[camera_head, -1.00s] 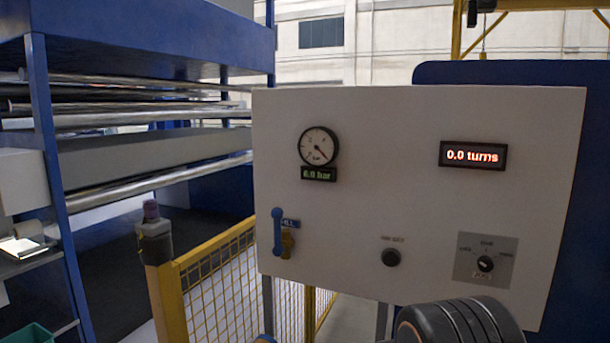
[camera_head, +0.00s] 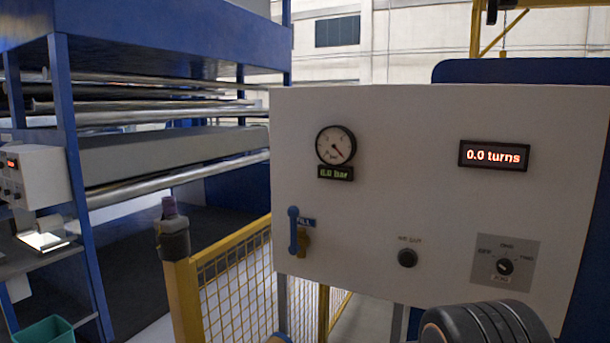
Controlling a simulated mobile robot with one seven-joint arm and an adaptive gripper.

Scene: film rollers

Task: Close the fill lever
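The fill lever (camera_head: 293,231) is a blue handle on the lower left of the white control panel (camera_head: 400,200). It stands upright, in front of a brass fitting (camera_head: 304,243) and beside a small blue label that reads "FILL" in part. Above it are a round pressure gauge (camera_head: 336,146) and a green readout (camera_head: 335,173) that appears to show 6.0 bar. A dark, rounded, ribbed part (camera_head: 485,322) shows at the bottom right; it seems to be part of my arm. My gripper's fingers are not in view.
The panel also carries a red "0.0 turns" display (camera_head: 494,155), a black knob (camera_head: 407,258) and a rotary selector (camera_head: 505,266). A yellow mesh fence (camera_head: 230,285) with a post stands left of the panel. A blue roller machine (camera_head: 150,50) fills the left.

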